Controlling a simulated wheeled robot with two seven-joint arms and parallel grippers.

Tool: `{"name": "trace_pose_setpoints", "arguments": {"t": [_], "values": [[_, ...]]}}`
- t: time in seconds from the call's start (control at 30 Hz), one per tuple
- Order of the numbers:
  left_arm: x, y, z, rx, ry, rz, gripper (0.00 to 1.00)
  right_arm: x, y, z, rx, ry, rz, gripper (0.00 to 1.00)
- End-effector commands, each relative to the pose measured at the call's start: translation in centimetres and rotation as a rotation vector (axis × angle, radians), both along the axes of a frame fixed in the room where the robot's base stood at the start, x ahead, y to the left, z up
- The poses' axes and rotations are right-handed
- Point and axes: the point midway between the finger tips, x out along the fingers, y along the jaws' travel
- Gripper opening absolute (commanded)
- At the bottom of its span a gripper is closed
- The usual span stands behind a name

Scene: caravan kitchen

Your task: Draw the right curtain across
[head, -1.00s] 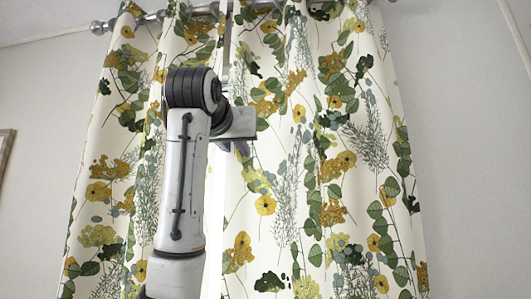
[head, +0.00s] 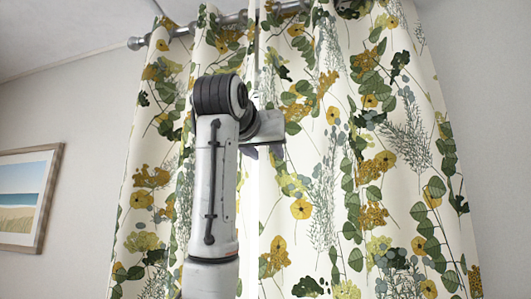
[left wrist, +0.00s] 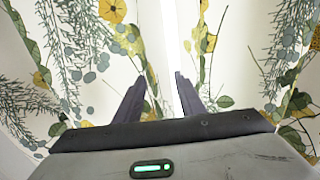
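The right curtain (head: 345,150), cream with yellow flowers and green leaves, hangs in folds from the rod. The left curtain (head: 155,180), in the same print, hangs beside it, with a narrow bright gap (head: 253,215) between them. My left gripper (head: 264,150) is raised in front of this gap, near the right curtain's inner edge; its fingers are mostly hidden in the head view. In the left wrist view the gripper (left wrist: 160,92) has its two dark fingers apart, with the bright strip and patterned fabric ahead. I cannot tell whether they touch the cloth. My right gripper is out of view.
The metal curtain rod (head: 180,31) runs along the top and ends in a round finial at the left. A framed beach picture (head: 27,195) hangs on the plain wall at the left. Bare wall (head: 490,130) lies to the right of the curtains.

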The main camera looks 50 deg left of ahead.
Motion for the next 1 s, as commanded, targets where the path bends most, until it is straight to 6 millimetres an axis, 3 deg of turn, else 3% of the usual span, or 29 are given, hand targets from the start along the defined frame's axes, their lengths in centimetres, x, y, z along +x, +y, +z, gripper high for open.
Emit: {"name": "trace_pose_setpoints", "arguments": {"t": [0.5,1.0], "values": [[-7.6,-4.6,0.0,0.003,-0.004,0.000,0.36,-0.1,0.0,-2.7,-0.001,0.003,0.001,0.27],[-8.5,-5.1,0.0,0.001,-0.002,0.002,0.36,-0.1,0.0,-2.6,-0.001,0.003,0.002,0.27]]}}
